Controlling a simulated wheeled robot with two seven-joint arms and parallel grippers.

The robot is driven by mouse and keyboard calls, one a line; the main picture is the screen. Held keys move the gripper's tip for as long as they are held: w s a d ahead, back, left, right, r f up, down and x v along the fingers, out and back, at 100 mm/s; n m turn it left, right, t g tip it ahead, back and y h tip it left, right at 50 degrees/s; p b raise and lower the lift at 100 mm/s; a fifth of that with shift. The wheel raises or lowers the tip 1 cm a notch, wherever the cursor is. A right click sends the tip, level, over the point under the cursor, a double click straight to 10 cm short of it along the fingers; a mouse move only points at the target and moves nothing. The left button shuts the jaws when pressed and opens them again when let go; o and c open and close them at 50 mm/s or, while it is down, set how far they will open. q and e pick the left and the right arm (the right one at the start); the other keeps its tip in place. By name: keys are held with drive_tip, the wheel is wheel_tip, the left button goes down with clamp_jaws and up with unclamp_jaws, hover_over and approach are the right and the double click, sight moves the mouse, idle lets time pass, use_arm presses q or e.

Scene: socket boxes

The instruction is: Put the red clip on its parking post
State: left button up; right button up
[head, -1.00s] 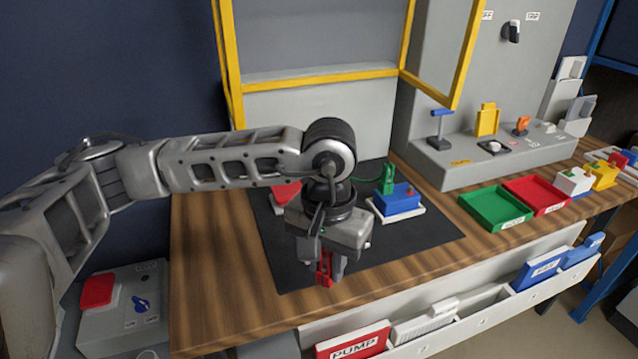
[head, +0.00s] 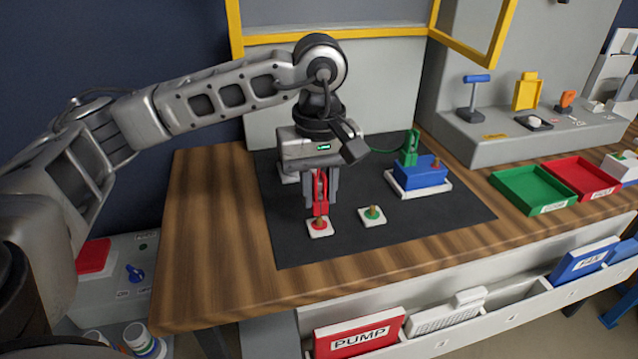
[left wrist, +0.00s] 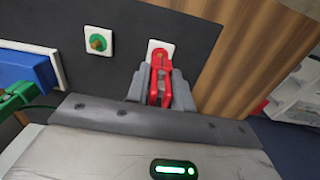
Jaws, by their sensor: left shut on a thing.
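The red clip (head: 321,193) is upright between the fingers of my left gripper (head: 321,203), which is shut on it. The red parking post, a brass-coloured pin on a red ring and white pad (head: 319,229), stands at the front left of the dark mat. The clip's lower end is right at this post in the head view; I cannot tell whether they touch. In the left wrist view the clip (left wrist: 160,83) covers part of the white pad (left wrist: 153,44). My right gripper is not in view.
A green-ringed post (head: 372,214) stands just right of the red one. A blue block with a green clip (head: 411,148) sits further right on the black mat (head: 440,222). Green and red trays (head: 533,190) lie to the right. The mat's front is clear.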

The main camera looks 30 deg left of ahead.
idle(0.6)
use_arm(q)
drive_tip(key=shift+f+b, duration=0.1)
drive_tip(key=shift+b, duration=0.25)
idle(0.3)
drive_tip(key=shift+f+b, duration=0.15)
drive_tip(key=shift+b, duration=0.15)
drive_tip(key=shift+f+b, duration=0.5)
drive_tip(key=shift+f, duration=0.1)
drive_tip(key=shift+f+b, duration=0.2)
drive_tip(key=shift+b, duration=0.1)
